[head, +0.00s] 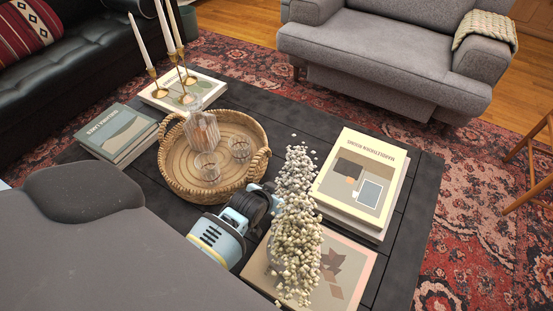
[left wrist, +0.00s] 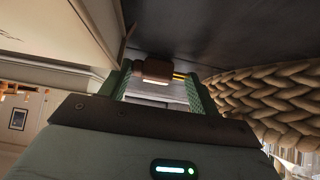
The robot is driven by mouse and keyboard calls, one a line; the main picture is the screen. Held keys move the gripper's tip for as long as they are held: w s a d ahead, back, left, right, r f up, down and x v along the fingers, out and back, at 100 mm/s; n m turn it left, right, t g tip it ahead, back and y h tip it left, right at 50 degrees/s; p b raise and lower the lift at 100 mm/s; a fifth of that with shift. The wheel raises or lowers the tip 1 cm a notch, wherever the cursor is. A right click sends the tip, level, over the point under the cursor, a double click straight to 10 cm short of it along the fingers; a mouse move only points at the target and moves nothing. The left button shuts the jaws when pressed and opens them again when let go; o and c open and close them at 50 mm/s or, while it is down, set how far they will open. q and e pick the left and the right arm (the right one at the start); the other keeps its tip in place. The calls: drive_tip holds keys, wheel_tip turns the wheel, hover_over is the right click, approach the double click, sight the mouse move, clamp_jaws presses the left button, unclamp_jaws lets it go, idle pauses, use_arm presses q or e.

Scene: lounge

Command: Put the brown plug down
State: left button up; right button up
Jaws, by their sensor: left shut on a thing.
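The brown plug (left wrist: 155,70) shows in the left wrist view between the two green fingers of my left gripper (left wrist: 160,78), which is shut on it. Its brass-coloured prongs (left wrist: 179,76) point to the right in that view. The plug is close to the dark table (left wrist: 200,35); I cannot tell whether it touches. In the head view my left arm's light blue and black end is over the table (head: 399,250), between the wicker tray and the white flowers. The plug and fingertips are hidden there. My right gripper is not in view.
The round wicker tray (head: 176,168) holds a glass carafe (head: 203,128) and two glasses; its braided rim (left wrist: 262,95) is close beside my gripper. White flowers (head: 297,205) and books (head: 360,180) crowd the right side. Candlesticks (head: 187,98) stand at the back left.

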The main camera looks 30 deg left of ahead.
use_arm(q)
wheel_tip(320, 180, up, 3)
drive_tip(key=shift+w+r+p, duration=0.1)
drive_tip(key=shift+r+p, duration=0.05)
drive_tip(key=shift+p, duration=0.4)
drive_tip(key=s+a, duration=0.1)
drive_tip(key=s, duration=0.4)
drive_tip(key=s+a+r+p, duration=0.1)
drive_tip(key=s+a, duration=0.1)
drive_tip(key=s, duration=0.3)
drive_tip(key=s+a+p, duration=0.1)
drive_tip(key=s, duration=0.4)
drive_tip(key=shift+s+a+r, duration=0.2)
drive_tip(key=shift+s+r, duration=0.05)
drive_tip(key=shift+s, duration=0.05)
